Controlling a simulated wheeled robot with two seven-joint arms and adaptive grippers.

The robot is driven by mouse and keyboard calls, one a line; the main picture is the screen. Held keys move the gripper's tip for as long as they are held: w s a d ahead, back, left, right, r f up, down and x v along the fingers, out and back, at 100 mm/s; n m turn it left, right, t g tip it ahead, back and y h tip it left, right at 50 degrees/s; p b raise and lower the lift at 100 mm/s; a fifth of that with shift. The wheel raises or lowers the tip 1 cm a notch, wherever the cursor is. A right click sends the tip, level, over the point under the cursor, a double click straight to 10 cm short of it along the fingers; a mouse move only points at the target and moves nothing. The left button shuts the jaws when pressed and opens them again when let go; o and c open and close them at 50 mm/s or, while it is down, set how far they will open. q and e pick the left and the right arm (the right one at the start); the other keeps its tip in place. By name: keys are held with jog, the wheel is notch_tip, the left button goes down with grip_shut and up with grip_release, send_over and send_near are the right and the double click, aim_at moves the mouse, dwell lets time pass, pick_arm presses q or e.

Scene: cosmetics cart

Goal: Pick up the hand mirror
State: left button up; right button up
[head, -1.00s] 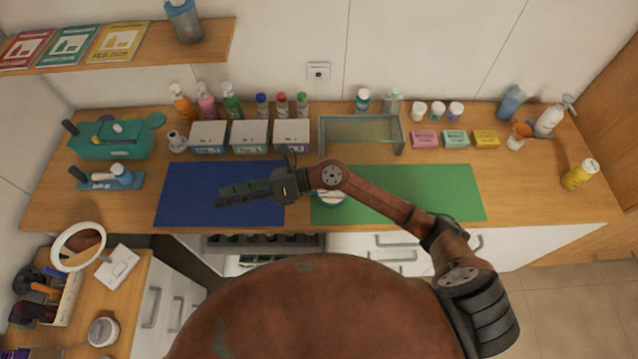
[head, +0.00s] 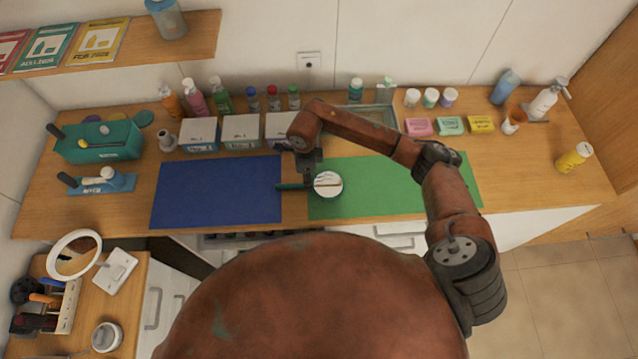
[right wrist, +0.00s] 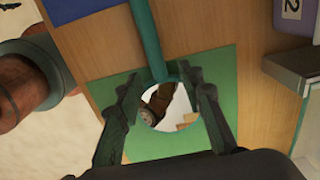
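The hand mirror (head: 328,185) lies on the green mat (head: 410,185) near its left edge. It has a round head, and its thin teal handle points left toward the blue mat (head: 215,195). In the right wrist view the mirror's round glass (right wrist: 167,106) reflects a brown arm. My right gripper (right wrist: 160,72) is open, with one finger on each side where the handle meets the round head. I see gaps beside the mirror and no clear contact. In the head view the right gripper (head: 308,170) points down at the mirror. My left gripper is not in view.
White boxes (head: 240,132), a glass-topped stand (head: 372,117) and several bottles line the back of the counter. Colored soap boxes (head: 450,125) stand at right. A round standing mirror (head: 75,253) is on the lower left cart.

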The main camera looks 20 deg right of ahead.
jog(key=shift+s+d+f+p, duration=0.1)
jog(key=shift+f+p, duration=0.2)
jog(key=shift+f, duration=1.45)
grip_shut()
